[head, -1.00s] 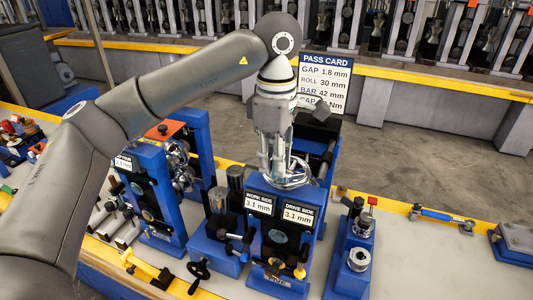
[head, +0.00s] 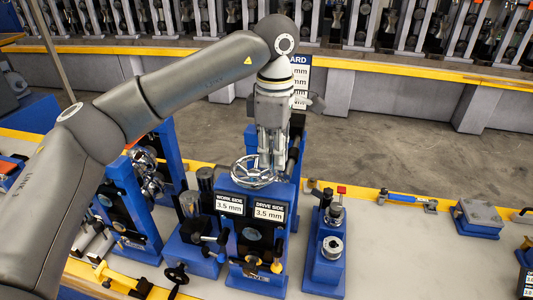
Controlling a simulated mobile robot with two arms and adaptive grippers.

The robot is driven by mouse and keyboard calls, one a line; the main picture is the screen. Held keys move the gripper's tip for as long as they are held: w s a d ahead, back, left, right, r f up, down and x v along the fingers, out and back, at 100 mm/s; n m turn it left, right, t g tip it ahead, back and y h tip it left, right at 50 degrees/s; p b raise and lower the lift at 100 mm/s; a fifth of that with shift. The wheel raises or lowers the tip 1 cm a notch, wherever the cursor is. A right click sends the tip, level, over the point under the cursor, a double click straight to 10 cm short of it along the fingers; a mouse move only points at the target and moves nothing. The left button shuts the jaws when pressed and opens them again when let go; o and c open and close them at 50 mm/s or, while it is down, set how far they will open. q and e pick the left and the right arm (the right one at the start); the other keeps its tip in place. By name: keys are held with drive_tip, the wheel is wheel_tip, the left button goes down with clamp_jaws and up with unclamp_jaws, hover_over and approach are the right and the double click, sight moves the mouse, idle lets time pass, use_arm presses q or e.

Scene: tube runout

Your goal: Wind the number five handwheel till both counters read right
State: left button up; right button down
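The silver handwheel (head: 240,172) lies flat on top of the blue number five stand (head: 278,193). On the stand's front, the work side counter (head: 229,204) and the drive side counter (head: 269,211) both read 3.5 mm. My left gripper (head: 271,176) points down at the right part of the wheel, its fingers close together and apparently shut on the rim; the exact contact is hard to see. The pass card (head: 300,62) stands behind, mostly hidden by my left arm. My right gripper is not in view.
Another blue stand with rollers (head: 122,200) is at the left. A blue block with metal cylinders (head: 327,245) stands close at the right. A blue-handled tool (head: 408,201) and a blue box (head: 478,217) lie farther right. The grey bench between is clear.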

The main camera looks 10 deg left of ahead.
use_arm(q)
drive_tip(key=o, duration=0.5)
drive_tip(key=shift+r+p, duration=2)
drive_tip(key=shift+r, duration=1.05)
